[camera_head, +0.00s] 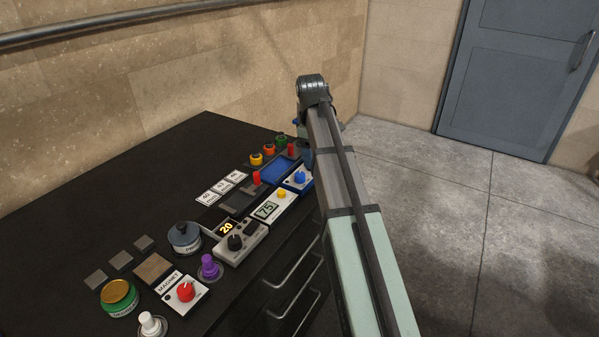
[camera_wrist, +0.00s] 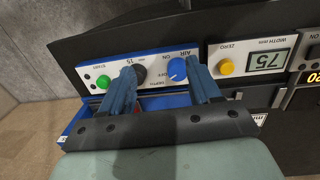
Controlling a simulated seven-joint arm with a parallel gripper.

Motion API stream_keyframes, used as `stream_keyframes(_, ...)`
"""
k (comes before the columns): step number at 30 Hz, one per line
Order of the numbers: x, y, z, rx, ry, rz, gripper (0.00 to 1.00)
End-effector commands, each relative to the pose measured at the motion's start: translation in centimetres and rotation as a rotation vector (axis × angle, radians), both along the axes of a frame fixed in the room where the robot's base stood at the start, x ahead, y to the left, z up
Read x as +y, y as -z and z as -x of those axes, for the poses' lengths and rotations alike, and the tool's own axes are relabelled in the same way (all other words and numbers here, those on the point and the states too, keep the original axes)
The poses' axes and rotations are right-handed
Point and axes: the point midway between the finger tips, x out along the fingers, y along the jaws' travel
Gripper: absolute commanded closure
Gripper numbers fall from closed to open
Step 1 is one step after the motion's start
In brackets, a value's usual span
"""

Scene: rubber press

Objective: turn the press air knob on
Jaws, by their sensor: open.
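The air knob (camera_wrist: 177,68) is blue and sits on a white-faced panel with a blue edge, beside the labels AIR, ON and OFF. I cannot tell clearly which label it points to. In the wrist view my gripper (camera_wrist: 163,68) is open, its two blue fingers reaching over the panel. The knob shows in the gap between the fingertips, nearer the right finger, with no clear contact. In the head view a blue knob (camera_head: 299,176) shows on the panel left of my arm, and the fingers are largely hidden.
A dark depth knob (camera_wrist: 139,72) is partly behind the left finger, with a green START button (camera_wrist: 103,81) further left. A yellow ZERO button (camera_wrist: 226,67) and a display reading 75 (camera_wrist: 266,61) lie right. Other controls, including a red knob (camera_head: 186,291), line the black bench (camera_head: 110,190).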

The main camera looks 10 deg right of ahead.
Motion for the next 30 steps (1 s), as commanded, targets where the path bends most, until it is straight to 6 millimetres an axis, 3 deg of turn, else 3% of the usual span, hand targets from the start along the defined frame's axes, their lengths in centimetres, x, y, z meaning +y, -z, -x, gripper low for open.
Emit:
stream_keyframes(1, 1.2, -1.9, -0.7, -0.008, -0.047, -0.01, 0.38)
stream_keyframes(4, 2.8, -4.3, -0.9, -0.013, -0.124, -0.026, 0.38)
stream_keyframes(11, 4.5, -6.6, -1.0, -0.017, -0.207, -0.044, 0.38)
stream_keyframes(17, 4.5, -4.8, -0.9, -0.015, -0.21, -0.044, 0.38)
stream_keyframes(30, 4.2, 2.4, -1.3, -0.015, -0.208, -0.044, 0.38)
